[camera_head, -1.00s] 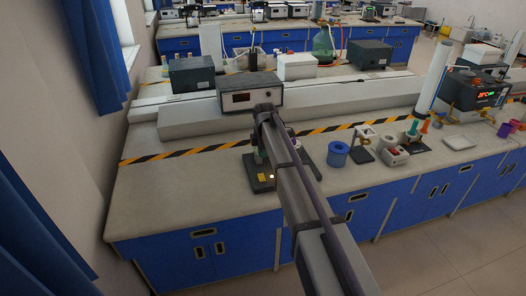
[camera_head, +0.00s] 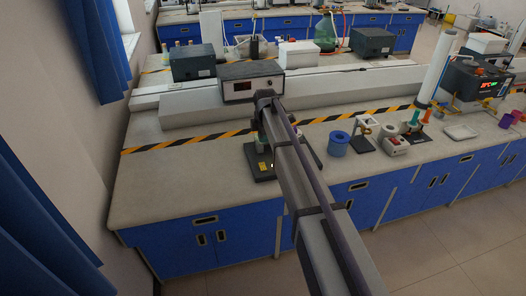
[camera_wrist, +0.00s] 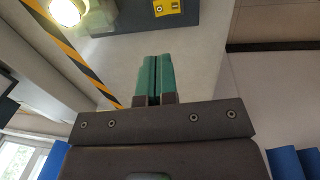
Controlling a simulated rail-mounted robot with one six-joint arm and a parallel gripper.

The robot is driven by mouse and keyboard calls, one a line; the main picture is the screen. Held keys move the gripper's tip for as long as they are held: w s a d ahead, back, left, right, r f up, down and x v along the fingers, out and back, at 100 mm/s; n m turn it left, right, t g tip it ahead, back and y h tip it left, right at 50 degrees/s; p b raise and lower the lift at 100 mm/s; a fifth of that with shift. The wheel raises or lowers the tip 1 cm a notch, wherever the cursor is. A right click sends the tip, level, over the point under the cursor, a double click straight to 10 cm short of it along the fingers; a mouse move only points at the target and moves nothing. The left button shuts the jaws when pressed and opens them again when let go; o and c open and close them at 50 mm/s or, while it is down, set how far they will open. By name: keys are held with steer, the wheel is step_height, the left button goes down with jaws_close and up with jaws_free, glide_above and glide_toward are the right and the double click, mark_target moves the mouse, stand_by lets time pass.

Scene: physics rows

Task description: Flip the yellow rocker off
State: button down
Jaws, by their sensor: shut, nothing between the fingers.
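The yellow rocker patch (camera_head: 263,166) shows small on a dark base (camera_head: 260,175) near the bench's front edge. In the wrist view the yellow patch (camera_wrist: 167,7) is at the top edge, partly cut off, on the dark panel (camera_wrist: 190,20). My gripper (camera_wrist: 153,58) has green fingers pressed together and empty. The fingertips appear below the yellow patch in the wrist picture, with a visible gap between them. In the head view my arm hides most of my gripper and part of the base. The rocker's tilt is too small to tell.
A grey instrument box (camera_head: 250,84) stands behind the base. A blue cylinder (camera_head: 339,143) and small bench items are to the right. A black and yellow stripe (camera_head: 200,140) crosses the bench. A bright lamp (camera_wrist: 68,9) glows in the wrist view. The bench left of the base is clear.

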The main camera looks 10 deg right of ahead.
mark_target(262, 164)
steer(key=f+b, duration=0.4)
steer(key=w+f+b, duration=0.1)
steer(key=f+b, duration=0.3)
steer(key=f, duration=0.1)
steer(key=f+b, duration=0.4)
steer(key=b, duration=0.1)
steer(key=shift+w+a+f, duration=0.1)
steer(key=shift+w+f, duration=0.25)
steer(key=shift+f, duration=0.05)
steer(key=shift+r, duration=0.1)
